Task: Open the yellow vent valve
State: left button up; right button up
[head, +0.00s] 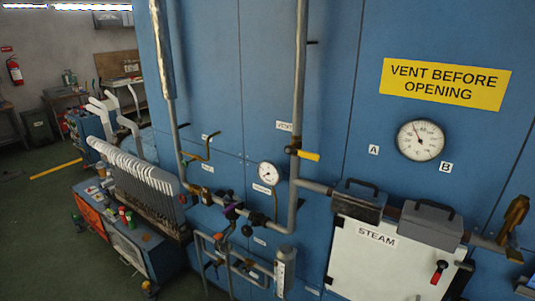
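The yellow vent valve has a short yellow lever (309,156) on the vertical grey pipe (300,80), just right of a small white label (284,126) that seems to read VENT. The lever sticks out to the right, roughly across the pipe, tilted slightly down. A dark valve body (293,151) sits at its left end. Neither of my grippers shows in this view, and nothing touches the lever.
A yellow sign (446,84) reads VENT BEFORE OPENING, above a large gauge (420,140). A white STEAM door (385,262) with a red-handled lever (439,272) is lower right.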

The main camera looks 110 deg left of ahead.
aim_at(289, 149)
jog(key=u, duration=3.2)
jog(key=k, duration=0.25)
jog(key=u, duration=0.95)
jog(key=i, duration=0.5)
